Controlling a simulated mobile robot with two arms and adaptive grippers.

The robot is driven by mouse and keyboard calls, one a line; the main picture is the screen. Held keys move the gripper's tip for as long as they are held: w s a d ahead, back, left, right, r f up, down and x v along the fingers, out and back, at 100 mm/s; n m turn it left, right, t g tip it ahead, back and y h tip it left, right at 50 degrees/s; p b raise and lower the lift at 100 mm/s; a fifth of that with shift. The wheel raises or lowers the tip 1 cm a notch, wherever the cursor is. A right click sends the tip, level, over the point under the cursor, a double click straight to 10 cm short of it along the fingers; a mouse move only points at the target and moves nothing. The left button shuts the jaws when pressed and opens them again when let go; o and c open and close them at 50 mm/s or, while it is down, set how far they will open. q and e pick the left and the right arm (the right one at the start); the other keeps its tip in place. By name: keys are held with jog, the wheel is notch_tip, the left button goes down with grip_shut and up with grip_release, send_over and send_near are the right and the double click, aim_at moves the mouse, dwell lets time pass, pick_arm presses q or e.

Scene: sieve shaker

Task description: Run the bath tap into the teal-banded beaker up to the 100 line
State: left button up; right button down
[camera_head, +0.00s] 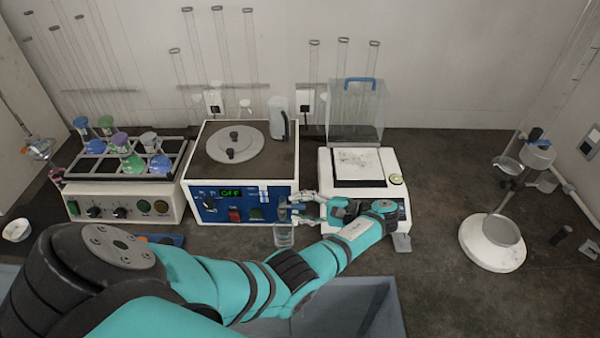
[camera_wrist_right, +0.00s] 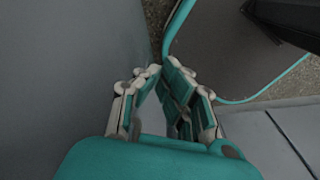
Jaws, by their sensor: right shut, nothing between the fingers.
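A small clear glass beaker (camera_head: 283,236) stands upright by the front right corner of the water bath (camera_head: 240,160), below its tap. No teal band shows on it at this size, and its water level and marks are unreadable. My left gripper (camera_head: 291,208) is level with the top of the beaker, its fingers pointing left, one above the other, around the tap area. The tap is partly hidden by these fingers, and I cannot tell whether they touch it or the beaker. My right gripper (camera_wrist_right: 163,72) is shut and empty in the right wrist view.
A rack of coloured flasks (camera_head: 125,168) stands left of the bath. A balance (camera_head: 360,190) stands close on the right, behind my left forearm. A white round-based stand (camera_head: 492,245) is further right. Bench is clear between balance and stand.

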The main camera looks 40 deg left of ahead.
aim_at(307, 208)
pick_arm(q)
jog(key=shift+a, duration=0.15)
jog(key=shift+w+d, duration=0.15)
jog(key=shift+d, duration=0.25)
jog(key=v, duration=0.6)
jog(key=shift+w+d+r, duration=0.1)
jog(key=shift+d+r, duration=0.1)
jog(key=shift+d, duration=0.1)
